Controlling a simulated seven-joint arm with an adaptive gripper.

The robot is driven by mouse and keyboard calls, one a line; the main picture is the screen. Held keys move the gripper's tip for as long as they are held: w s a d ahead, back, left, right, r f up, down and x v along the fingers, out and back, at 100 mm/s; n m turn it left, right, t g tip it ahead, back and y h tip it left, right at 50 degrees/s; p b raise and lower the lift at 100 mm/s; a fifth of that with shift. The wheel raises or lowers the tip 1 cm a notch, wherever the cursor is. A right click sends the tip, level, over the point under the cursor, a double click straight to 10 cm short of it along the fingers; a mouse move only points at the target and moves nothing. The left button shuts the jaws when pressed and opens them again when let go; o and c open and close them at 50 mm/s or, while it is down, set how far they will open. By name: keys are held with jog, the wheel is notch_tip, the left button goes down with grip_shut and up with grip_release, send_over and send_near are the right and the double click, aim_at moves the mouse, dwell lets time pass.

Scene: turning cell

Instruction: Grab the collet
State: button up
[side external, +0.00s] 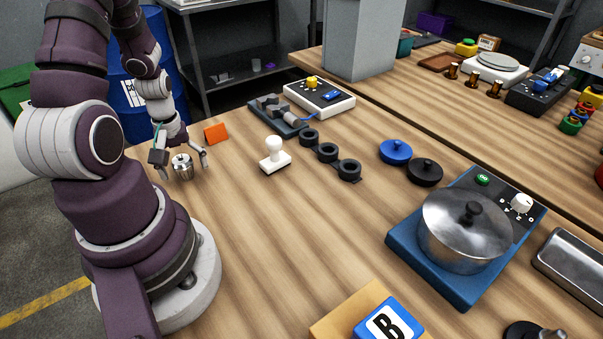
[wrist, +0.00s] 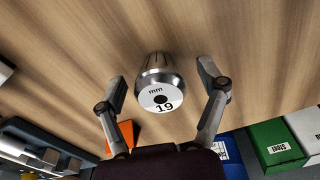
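The collet (side external: 182,166) is a small shiny metal piece with slots, standing on the wooden table near its left edge. In the wrist view the collet (wrist: 158,84) shows a white face marked "mm 19" with a dark centre hole. My gripper (side external: 184,170) is low over the table, with a finger on either side of the collet. In the wrist view my gripper (wrist: 162,84) is open, with visible gaps between each finger and the collet. No contact shows.
An orange block (side external: 215,133) stands just behind the gripper. A white stamp-like piece (side external: 275,155), dark rings (side external: 328,152) and a vise-like fixture (side external: 278,112) lie to the right. A pot (side external: 465,230) sits on a blue-based hotplate. Bare table lies in front of the collet.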

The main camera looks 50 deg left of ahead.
jog(key=c, duration=1.2)
jog(key=shift+r, duration=0.1)
jog(key=shift+c, duration=0.2)
